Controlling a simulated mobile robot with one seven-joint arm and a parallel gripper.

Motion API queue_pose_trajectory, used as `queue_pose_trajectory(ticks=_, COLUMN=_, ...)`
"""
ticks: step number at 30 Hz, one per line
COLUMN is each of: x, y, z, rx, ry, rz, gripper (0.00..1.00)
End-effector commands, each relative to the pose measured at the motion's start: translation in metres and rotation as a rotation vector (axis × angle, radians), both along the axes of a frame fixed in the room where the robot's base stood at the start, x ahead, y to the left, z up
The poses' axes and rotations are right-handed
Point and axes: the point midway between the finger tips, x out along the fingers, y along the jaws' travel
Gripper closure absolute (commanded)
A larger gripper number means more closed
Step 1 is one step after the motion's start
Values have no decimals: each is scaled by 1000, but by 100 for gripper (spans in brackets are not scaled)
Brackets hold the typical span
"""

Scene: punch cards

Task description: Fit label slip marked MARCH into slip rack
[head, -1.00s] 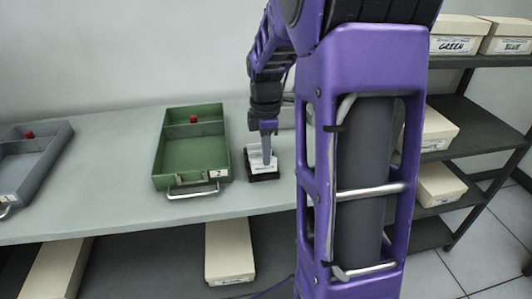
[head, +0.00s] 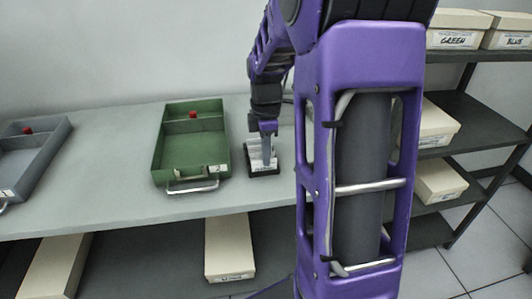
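The slip rack (head: 263,172) is a small dark base on the table, just right of the green drawer tray, with white label slips (head: 258,160) standing in it. The print on the slips is too small to read, so I cannot tell which is marked MARCH. My gripper (head: 268,150) points down directly over the rack, its fingertips at the slips. The fingers hide part of the slips. I cannot tell whether they are closed on one.
A green tray (head: 158,150) with a handle and a red block stands left of the rack. A grey tray (head: 62,135) is at the far left. Shelves with cream boxes (head: 440,181) stand at right. Bare table (head: 110,180) lies between the trays.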

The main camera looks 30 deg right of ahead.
Motion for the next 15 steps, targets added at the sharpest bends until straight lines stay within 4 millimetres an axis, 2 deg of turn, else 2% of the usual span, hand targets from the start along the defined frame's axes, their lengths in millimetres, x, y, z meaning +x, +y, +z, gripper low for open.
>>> queue_pose_trajectory(ticks=7, x=0, y=0, z=0, rx=0, ry=0, rz=0, gripper=100)
queue_pose_trajectory(ticks=12, x=0, y=0, z=0, rx=0, ry=0, rz=0, gripper=68)
queue_pose_trajectory(ticks=13, x=0, y=0, z=0, rx=0, ry=0, rz=0, gripper=64)
queue_pose_trajectory(ticks=15, x=0, y=0, z=0, rx=0, ry=0, rz=0, gripper=64)
